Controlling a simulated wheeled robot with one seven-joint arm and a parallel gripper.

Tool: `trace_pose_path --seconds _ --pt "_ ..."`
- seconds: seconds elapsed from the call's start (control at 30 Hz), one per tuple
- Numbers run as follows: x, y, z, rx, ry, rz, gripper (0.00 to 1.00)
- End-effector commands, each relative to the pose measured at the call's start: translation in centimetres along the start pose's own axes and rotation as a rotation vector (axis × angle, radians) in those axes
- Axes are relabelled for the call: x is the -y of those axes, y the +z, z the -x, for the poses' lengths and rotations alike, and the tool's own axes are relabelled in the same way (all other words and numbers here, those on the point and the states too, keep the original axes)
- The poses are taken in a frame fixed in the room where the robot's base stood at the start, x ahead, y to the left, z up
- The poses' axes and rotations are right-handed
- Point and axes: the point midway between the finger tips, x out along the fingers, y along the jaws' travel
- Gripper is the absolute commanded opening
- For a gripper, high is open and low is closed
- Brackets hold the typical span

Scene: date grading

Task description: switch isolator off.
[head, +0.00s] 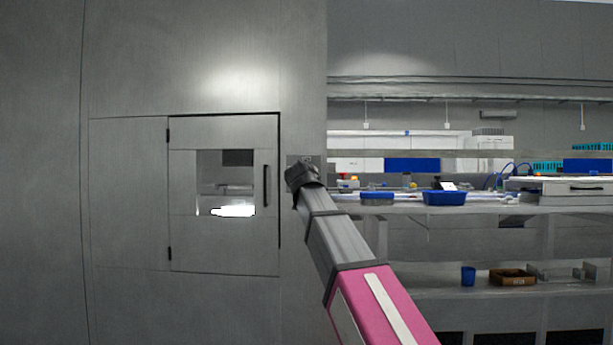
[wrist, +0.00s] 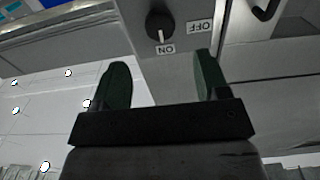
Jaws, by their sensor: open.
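The isolator is a round black rotary knob (wrist: 159,24) on a grey metal panel, at the top of the wrist view. Its white pointer mark points down in the picture toward the ON label (wrist: 166,48). The OFF label (wrist: 200,27) is to its right; both labels appear upside down. My gripper (wrist: 161,80) is open with two dark green fingers, empty and apart from the knob, which lies beyond the gap between the fingertips. In the head view my gripper (head: 300,174) is at the panel's right edge and hides the knob.
A closed cabinet door (head: 224,255) with a window and dark vertical handle (head: 265,185) is just left of my gripper. At right, a bench (head: 400,208) carries blue trays (head: 445,198) and other items. A lower shelf holds a blue cup (head: 468,276) and a brown box (head: 512,278).

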Motion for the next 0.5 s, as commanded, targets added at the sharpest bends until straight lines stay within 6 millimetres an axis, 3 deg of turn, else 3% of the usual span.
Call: trace_pose_path --seconds 0.3,0.5 --pt "0.1 -0.1 -5.8 0.002 0.001 0.000 0.68" --pt "0.1 -0.1 -8.4 0.001 0.000 0.000 0.68"
